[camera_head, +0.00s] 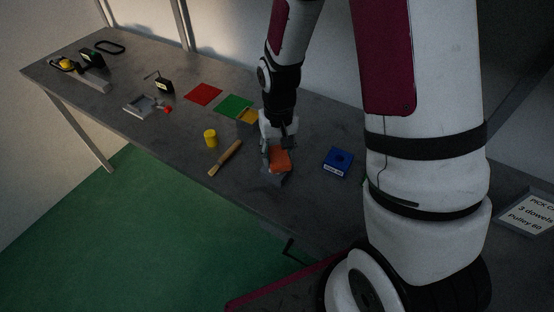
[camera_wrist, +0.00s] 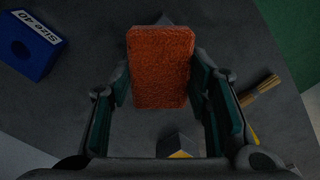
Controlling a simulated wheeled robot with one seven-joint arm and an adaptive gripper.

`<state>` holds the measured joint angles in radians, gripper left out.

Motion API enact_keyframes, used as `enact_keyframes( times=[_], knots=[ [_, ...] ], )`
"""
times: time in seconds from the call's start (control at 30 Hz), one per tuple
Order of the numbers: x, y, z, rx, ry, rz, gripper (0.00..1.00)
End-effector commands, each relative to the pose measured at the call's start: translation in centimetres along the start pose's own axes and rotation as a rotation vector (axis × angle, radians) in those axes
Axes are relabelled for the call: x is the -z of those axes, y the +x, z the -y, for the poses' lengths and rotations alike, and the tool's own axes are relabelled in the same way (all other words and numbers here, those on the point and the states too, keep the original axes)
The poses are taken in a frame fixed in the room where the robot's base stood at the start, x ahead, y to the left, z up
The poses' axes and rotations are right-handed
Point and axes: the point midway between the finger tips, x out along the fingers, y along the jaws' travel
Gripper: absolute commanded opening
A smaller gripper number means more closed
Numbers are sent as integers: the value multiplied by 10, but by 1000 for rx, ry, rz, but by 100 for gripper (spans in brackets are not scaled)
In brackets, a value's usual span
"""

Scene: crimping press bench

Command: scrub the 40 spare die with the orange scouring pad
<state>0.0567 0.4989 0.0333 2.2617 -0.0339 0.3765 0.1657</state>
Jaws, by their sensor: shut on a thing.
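The orange scouring pad (camera_head: 279,159) is between the fingers of my gripper (camera_head: 278,151), which is shut on it. In the wrist view the pad (camera_wrist: 162,67) sits upright between the two fingertips (camera_wrist: 160,88). A blue block labelled "Size 40" (camera_wrist: 32,45) with a round dark hole stands apart from the pad, at the upper left of the wrist view. In the head view this blue die (camera_head: 338,160) rests on the bench to the right of my gripper. A grey shape (camera_head: 274,179) shows just under the pad; I cannot tell whether they touch.
A wooden-handled brush (camera_head: 225,158) and a yellow cylinder (camera_head: 210,138) lie left of my gripper. Red (camera_head: 204,94) and green (camera_head: 235,106) squares lie behind. A grey tray (camera_head: 140,105) is farther left, a printed card (camera_head: 527,211) far right. Bare bench separates pad and blue die.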

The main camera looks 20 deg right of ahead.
Motion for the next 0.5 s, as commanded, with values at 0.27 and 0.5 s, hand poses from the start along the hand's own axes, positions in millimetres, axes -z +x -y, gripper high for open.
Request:
enact_keyframes(
  times=[0.27,0.5],
  knots=[
    [-1,0,0,-2,0,7,14],
    [10,-2,13,-2,0,5,14]
  ],
)
